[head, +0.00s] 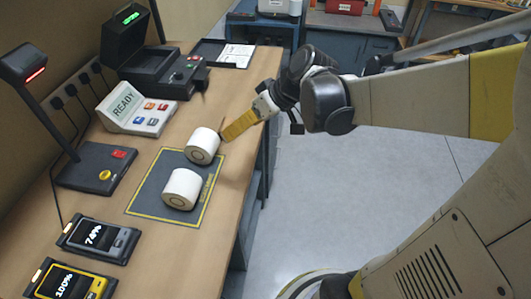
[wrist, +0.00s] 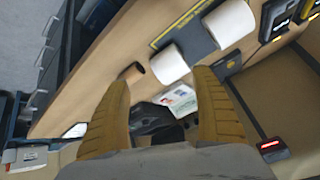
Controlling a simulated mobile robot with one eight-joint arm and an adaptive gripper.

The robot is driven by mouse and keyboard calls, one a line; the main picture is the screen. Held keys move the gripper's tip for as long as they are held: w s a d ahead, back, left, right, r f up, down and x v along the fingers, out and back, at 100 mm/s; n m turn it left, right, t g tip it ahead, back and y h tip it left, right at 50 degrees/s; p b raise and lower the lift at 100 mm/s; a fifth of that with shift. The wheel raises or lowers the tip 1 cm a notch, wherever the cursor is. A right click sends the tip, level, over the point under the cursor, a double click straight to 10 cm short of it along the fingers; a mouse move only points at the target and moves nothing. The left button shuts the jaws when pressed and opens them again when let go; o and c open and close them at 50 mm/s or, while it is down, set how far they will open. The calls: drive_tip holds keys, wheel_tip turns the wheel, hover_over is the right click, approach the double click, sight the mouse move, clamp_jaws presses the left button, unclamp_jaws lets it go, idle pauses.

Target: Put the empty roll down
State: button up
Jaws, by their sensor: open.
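A small brown cylinder, seemingly the empty roll (wrist: 132,73), shows beside my left fingertip in the wrist view. It seems to be on the bench; I cannot tell whether the finger touches it. In the head view it is mostly or wholly hidden by my gripper (head: 228,130). My gripper (wrist: 160,77) is open, with yellow ribbed fingers and nothing clamped between them. A white roll (head: 202,146) lies just left of the fingertips; it also shows beyond them in the wrist view (wrist: 170,66). A second white roll (head: 181,189) lies nearer on the dark mat (head: 147,198).
The wooden bench (head: 232,85) also carries a READY panel (head: 135,108), a black printer-like device (head: 150,60), a scanner stand (head: 95,170) and two lit handhelds (head: 98,239) (head: 70,281). White labels (head: 236,55) lie at the far end. The floor right of the bench is clear.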

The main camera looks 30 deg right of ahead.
drive_tip(key=s+r+m+t+h, duration=0.1)
drive_tip(key=s+m+h, duration=0.3)
drive_tip(key=s, duration=0.9)
drive_tip(key=shift+s+r+m+t+h, duration=0.3)
drive_tip(key=shift+r+h, duration=0.2)
drive_tip(key=shift+r, duration=0.05)
